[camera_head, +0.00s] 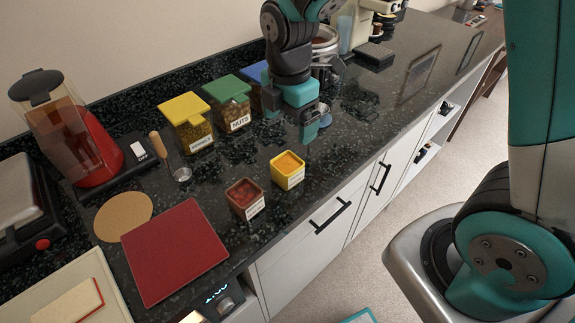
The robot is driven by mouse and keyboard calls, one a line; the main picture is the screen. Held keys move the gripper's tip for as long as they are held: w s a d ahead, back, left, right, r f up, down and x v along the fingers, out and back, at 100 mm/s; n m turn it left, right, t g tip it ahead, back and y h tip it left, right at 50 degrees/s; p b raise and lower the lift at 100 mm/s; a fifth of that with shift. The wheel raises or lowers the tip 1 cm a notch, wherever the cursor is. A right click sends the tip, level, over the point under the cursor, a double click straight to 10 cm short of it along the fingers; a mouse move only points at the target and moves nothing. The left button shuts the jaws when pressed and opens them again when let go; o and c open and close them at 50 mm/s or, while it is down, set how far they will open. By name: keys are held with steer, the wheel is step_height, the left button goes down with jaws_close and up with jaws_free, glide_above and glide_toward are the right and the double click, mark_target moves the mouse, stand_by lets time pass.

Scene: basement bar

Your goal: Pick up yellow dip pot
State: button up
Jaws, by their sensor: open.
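The yellow dip pot (287,171) is a small square pot with orange-yellow contents and a pale label. It stands upright near the front edge of the dark speckled counter (330,175). A similar red-brown dip pot (245,198) stands to its left, slightly nearer the edge. My gripper (312,135) hangs above the counter, behind and to the right of the yellow pot and apart from it. It is open, and I see nothing held in it. The arm covers part of the counter behind it.
Lidded jars in yellow (187,122), green (228,102) and blue stand behind. A metal scoop (171,158), a cork disc (123,215) and a red board (173,250) lie left. The counter right of the yellow pot is clear.

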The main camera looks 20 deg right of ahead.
mark_target(287, 162)
step_height(287, 162, down, 9)
steer(key=shift+f+p, duration=0.1)
steer(key=shift+p, duration=0.5)
steer(key=shift+w+f+p, duration=0.15)
steer(key=shift+f+p, duration=0.3)
steer(key=shift+f, duration=0.9)
steer(key=shift+w+f+p, duration=0.15)
steer(key=shift+f+p, duration=0.3)
steer(key=shift+f, duration=0.9)
steer(key=c, duration=1.1)
steer(key=shift+r, duration=0.1)
